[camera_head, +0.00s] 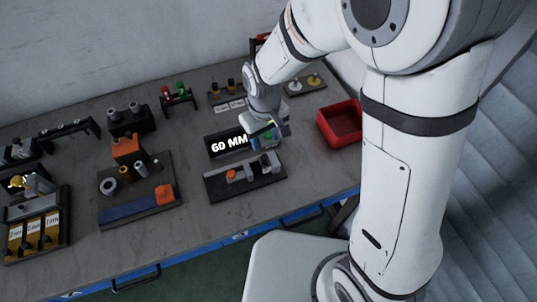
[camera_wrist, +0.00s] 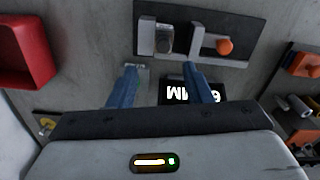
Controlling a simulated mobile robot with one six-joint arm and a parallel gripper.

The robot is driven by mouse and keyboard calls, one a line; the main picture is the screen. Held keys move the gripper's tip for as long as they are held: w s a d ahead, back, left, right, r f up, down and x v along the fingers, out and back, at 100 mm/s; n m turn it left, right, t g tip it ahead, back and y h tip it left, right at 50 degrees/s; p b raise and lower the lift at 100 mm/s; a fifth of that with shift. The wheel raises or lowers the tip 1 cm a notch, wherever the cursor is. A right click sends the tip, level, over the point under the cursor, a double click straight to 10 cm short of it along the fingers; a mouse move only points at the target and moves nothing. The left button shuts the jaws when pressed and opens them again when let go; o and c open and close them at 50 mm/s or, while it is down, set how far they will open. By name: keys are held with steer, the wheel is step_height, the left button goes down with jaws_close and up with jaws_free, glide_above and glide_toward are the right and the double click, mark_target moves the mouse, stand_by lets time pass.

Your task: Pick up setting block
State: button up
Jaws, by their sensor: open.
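My gripper (camera_head: 266,140) is above the bench, beside the black "60 MM" block (camera_head: 228,143). In the wrist view its two blue fingers (camera_wrist: 160,72) are apart, with bare bench between them. A small grey piece (camera_wrist: 138,70) shows at the tip of the left finger; I cannot tell whether they touch. The "60 MM" block (camera_wrist: 178,92) is partly behind the right finger. A dark fixture (camera_head: 245,187) with grey blocks and an orange knob lies just past the fingertips, and shows in the wrist view (camera_wrist: 245,15). Which piece is the setting block is not clear.
A red bin (camera_head: 326,122) stands right of my gripper. A fixture with a blue strip and orange parts (camera_head: 138,209) lies to the left. Racks with small parts line the back, including one with red and green pieces (camera_head: 180,99). Bare bench separates them.

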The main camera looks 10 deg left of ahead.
mark_target(264, 156)
steer(key=shift+s+f+p, duration=0.15)
steer(key=shift+f+p, duration=0.3)
steer(key=shift+f, duration=1.5)
steer(key=shift+s+f+p, duration=0.15)
steer(key=shift+f+p, duration=0.25)
steer(key=shift+f, duration=1.5)
steer(key=shift+c, duration=0.3)
jaws_close()
steer(key=shift+a, duration=0.1)
